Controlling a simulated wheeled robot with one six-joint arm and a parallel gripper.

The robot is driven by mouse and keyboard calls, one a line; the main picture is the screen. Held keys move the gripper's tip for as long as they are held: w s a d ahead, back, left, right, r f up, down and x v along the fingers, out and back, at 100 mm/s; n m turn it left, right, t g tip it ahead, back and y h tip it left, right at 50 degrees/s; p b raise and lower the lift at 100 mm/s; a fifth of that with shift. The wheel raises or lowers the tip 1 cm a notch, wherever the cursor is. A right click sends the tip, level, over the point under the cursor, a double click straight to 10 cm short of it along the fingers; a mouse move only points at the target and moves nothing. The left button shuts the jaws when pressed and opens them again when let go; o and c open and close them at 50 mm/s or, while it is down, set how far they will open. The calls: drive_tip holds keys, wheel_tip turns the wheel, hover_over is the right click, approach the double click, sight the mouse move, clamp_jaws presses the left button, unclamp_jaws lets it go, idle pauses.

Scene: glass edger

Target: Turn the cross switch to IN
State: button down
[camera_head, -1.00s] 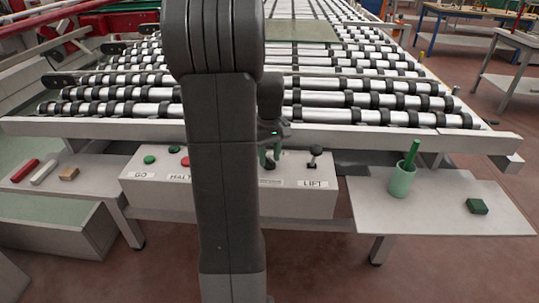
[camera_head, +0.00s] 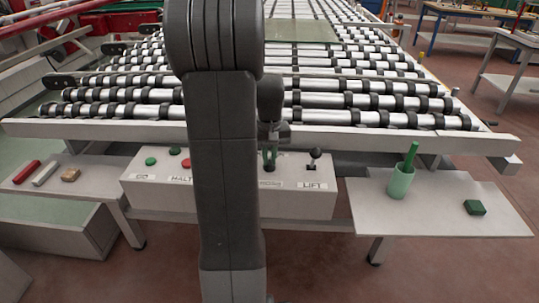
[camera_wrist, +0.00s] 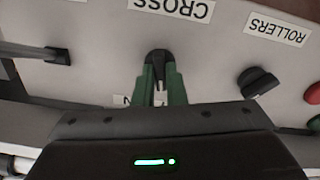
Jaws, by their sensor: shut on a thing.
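The cross switch (camera_wrist: 158,57) is a small black knob under the CROSS label (camera_wrist: 170,7), which reads upside down in the wrist view. My gripper (camera_wrist: 160,75) has its two green fingers on either side of the knob, shut on it. The knob's long side runs roughly up and down in the wrist view. Small position labels (camera_wrist: 124,100) beside it are partly hidden by my fingers, so I cannot read the setting surely. In the head view my gripper (camera_head: 269,160) is down at the control box (camera_head: 150,194), partly behind my arm.
The ROLLERS knob (camera_wrist: 257,82) and a red button (camera_wrist: 314,93) are to the right in the wrist view. The LIFT lever (camera_head: 314,158) stands close by. The roller bed (camera_head: 350,100) lies behind.

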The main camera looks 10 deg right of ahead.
drive_tip(key=m+p, duration=0.1)
drive_tip(key=m, duration=0.4)
drive_tip(key=shift+r+m, duration=0.1)
drive_tip(key=shift+m, duration=0.2)
drive_tip(key=shift+m+p, duration=0.45)
drive_tip(key=shift+m, duration=1.75)
drive_tip(key=c, duration=1.5)
unclamp_jaws()
wheel_tip(320, 180, up, 14)
drive_tip(key=shift+f, duration=0.15)
drive_tip(key=shift+f, duration=0.15)
